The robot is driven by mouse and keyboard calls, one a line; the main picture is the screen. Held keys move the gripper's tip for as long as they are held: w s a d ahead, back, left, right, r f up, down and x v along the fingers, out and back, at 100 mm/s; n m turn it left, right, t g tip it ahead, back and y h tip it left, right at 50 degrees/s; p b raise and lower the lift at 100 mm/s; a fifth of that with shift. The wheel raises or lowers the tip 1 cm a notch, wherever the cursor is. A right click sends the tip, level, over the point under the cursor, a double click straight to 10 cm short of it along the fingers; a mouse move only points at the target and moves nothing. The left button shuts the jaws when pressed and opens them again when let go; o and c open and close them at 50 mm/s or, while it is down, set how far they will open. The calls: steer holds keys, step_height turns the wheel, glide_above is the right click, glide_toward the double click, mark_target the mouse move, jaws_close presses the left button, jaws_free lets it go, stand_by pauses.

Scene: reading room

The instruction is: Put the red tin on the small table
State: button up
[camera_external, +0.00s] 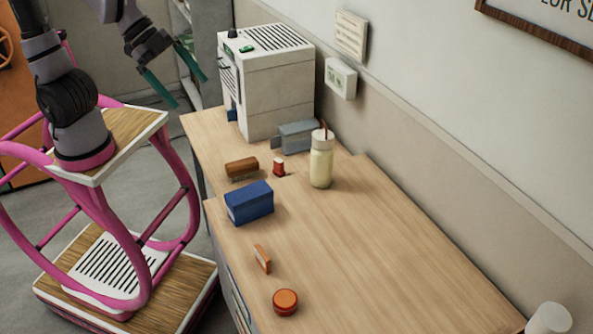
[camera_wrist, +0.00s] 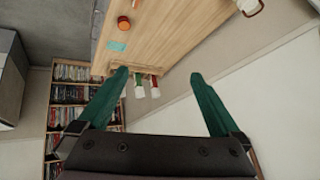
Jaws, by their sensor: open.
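A round, orange-red lidded tin (camera_external: 285,302) stands on the wooden worktop near its front end. A similar round orange-red thing (camera_wrist: 124,22) shows at the upper left of the wrist view. A smaller red and white piece (camera_external: 279,167), like a spool, stands farther back. No separate small table is clearly recognisable; the far, slightly narrower wooden top (camera_external: 205,130) may be one. My gripper (camera_external: 188,90) is open and empty, raised left of the white machine and far from the tin. Its green fingers are spread in the wrist view (camera_wrist: 160,75).
A blue box (camera_external: 249,203), a brown brush (camera_external: 242,168), an orange block (camera_external: 262,259) and a cream bottle (camera_external: 321,160) stand on the tops. A white machine (camera_external: 279,88) and a grey device (camera_external: 298,137) occupy the back.

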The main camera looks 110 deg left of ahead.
steer(key=w+d+f+h, duration=0.1)
steer(key=w+d+f, duration=0.3)
steer(key=w+f, duration=0.5)
steer(key=n+t+h, duration=0.1)
glide_above(284, 298)
steer(key=s+a, duration=0.2)
steer(key=s, duration=0.5)
step_height(284, 298, down, 28)
steer(key=f, duration=0.1)
steer(key=shift+h, duration=0.3)
steer(key=x, duration=0.4)
steer(key=shift+w, duration=0.3)
steer(key=shift+x, duration=3.1)
steer(key=shift+s+d, duration=0.1)
steer(key=shift+d, duration=0.1)
steer(key=c, duration=1.5)
